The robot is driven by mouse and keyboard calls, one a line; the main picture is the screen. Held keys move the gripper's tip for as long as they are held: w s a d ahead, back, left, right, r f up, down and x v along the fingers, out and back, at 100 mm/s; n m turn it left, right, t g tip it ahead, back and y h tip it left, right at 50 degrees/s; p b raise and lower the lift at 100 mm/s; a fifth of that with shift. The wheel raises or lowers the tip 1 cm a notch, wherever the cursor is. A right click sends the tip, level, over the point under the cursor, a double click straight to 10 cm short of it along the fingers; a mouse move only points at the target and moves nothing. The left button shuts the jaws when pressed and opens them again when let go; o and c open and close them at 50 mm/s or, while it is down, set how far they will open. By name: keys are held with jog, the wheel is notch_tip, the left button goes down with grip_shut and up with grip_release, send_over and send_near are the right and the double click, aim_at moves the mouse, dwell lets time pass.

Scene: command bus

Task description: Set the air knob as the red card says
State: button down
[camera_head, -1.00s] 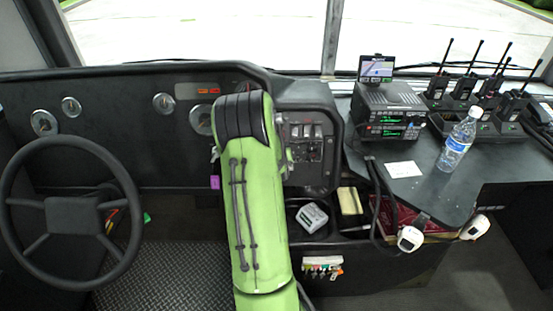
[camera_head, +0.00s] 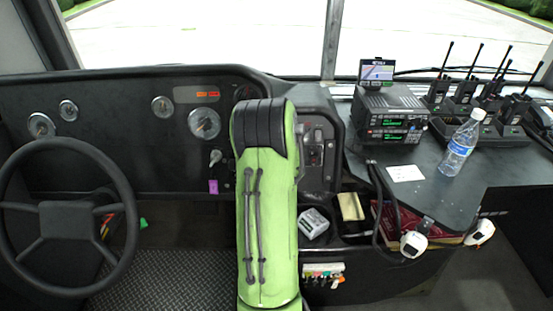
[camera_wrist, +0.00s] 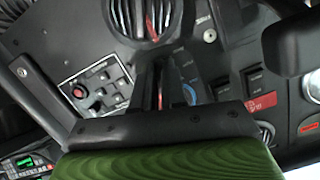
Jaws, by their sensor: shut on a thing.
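My gripper (camera_wrist: 160,76) reaches to the dash panel in the wrist view, its dark fingers close together. They are shut on what seems to be the air knob, mostly hidden between them. A blue arc marking (camera_wrist: 190,75) shows on the panel just right of the fingers. A small red label with white print (camera_wrist: 262,103) lies to the right; I cannot tell whether it is the red card, and its print is too small to read. In the head view my green arm hides the gripper and the knob.
A round air vent (camera_wrist: 146,14) sits just beyond the fingers. A button panel with a red knob (camera_wrist: 79,91) is on the left. In the head view, a steering wheel (camera_head: 118,184) stands left, and a radio (camera_head: 388,112) and a bottle (camera_head: 461,142) stand right.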

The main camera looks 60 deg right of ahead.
jog(key=shift+f, duration=0.1)
jog(key=c, duration=1.2)
grip_release()
jog(key=p+v, duration=0.1)
jog(key=v, duration=1.5)
jog(key=shift+d, duration=0.1)
